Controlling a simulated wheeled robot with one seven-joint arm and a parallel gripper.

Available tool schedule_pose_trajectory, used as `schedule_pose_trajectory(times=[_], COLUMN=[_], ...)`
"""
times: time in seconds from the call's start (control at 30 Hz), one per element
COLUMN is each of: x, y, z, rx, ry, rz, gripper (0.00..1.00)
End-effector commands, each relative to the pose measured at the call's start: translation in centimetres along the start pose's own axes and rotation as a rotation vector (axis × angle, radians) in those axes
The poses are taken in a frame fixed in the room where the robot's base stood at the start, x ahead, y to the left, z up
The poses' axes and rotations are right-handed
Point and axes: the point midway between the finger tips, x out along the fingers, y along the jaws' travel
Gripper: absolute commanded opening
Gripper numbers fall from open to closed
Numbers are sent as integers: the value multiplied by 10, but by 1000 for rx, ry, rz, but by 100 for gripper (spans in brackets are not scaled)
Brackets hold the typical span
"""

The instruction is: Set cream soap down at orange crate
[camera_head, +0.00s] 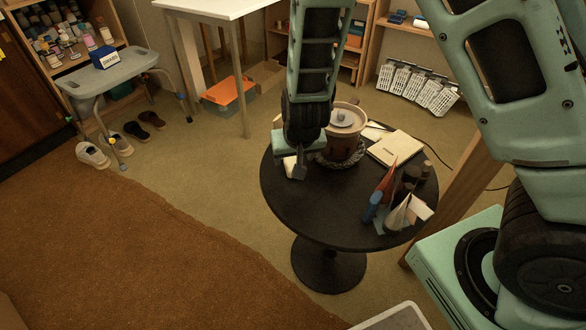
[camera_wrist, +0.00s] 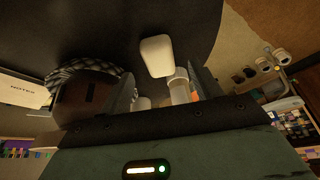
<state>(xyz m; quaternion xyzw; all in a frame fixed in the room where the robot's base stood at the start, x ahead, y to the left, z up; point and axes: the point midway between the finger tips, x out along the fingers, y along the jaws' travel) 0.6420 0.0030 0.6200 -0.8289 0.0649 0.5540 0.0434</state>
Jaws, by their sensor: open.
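The cream soap (camera_head: 291,167) is a small, pale rounded bar at the left side of the round black table. In the wrist view the soap (camera_wrist: 156,56) lies against the dark tabletop, just beyond the fingertips. My gripper (camera_head: 299,166) is over that side of the table, close to the soap. In the wrist view my gripper (camera_wrist: 163,84) has its two dark fingers apart, and the soap is not clamped. The orange crate (camera_head: 229,92) stands on the floor behind the table, to the left, beside the white table's leg. My arm hides part of the soap's surroundings.
A grey stool (camera_head: 110,72) and shoes (camera_head: 92,155) are at left. Carpet between them is clear.

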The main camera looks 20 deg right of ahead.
Motion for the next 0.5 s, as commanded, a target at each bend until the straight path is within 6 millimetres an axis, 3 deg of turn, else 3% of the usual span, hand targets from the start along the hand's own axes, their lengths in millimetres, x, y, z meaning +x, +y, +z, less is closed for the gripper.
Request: schedule_pose_trajectory(times=[0.03, 0.2, 0.43, 0.5], x=[13, 34, 34, 34], y=[1, 1, 0, 0], z=[1, 0, -1, -1], rx=[2, 2, 1, 1], ry=[-1, 0, 1, 1], rz=[1, 0, -1, -1], gripper=[64, 64, 64, 47])
